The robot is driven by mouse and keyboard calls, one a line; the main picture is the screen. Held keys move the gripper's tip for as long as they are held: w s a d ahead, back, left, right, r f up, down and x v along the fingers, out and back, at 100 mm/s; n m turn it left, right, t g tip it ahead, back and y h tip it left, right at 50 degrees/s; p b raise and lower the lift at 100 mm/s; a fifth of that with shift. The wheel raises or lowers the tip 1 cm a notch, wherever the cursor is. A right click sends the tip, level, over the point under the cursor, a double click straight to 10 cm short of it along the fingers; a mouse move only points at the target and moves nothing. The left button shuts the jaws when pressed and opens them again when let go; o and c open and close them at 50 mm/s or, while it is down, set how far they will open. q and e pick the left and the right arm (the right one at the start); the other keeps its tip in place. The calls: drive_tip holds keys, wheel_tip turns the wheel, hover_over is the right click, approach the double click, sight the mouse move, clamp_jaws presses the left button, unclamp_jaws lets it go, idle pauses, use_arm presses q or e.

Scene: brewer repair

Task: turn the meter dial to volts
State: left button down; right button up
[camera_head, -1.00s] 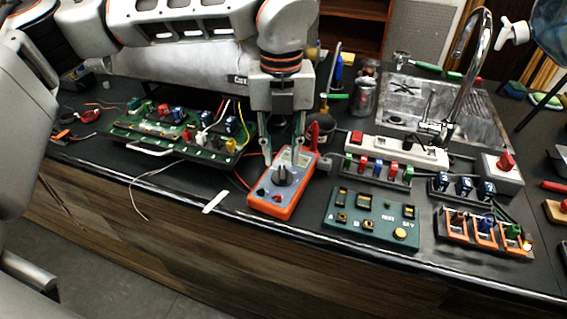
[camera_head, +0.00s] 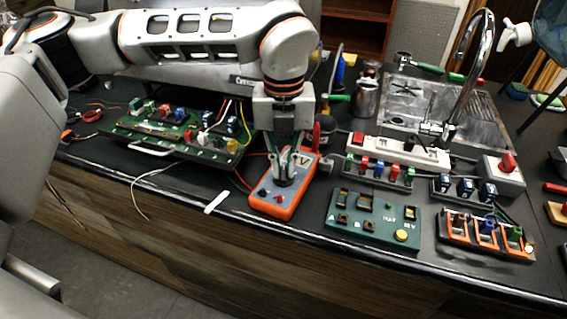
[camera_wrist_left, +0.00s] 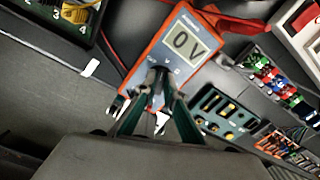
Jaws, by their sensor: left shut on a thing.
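The orange and grey meter (camera_head: 272,207) lies on the dark bench near its front edge. My left gripper (camera_head: 284,180) points down over the meter and is shut on its dark dial (camera_wrist_left: 161,74), which the fingers largely cover. In the left wrist view the meter's screen (camera_wrist_left: 186,44) reads "0 V"; in the head view the screen (camera_head: 303,160) shows a "V". The dial's exact pointing is hidden. I do not see my right gripper.
Left of the meter is a green circuit board with coloured parts (camera_head: 170,130). To the right are a green panel with a yellow button (camera_head: 372,219) and racks of coloured parts (camera_head: 380,170). A tap (camera_head: 462,80) and sink stand behind. A white strip (camera_head: 215,202) lies near the front edge.

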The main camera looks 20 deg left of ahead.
sight(284, 171)
use_arm(q)
drive_tip(key=shift+m, duration=1.1)
drive_tip(key=c, duration=2.1)
unclamp_jaws()
drive_tip(key=shift+c, duration=0.2)
wheel_tip(284, 171, up, 12)
drive_tip(key=shift+d, duration=0.1)
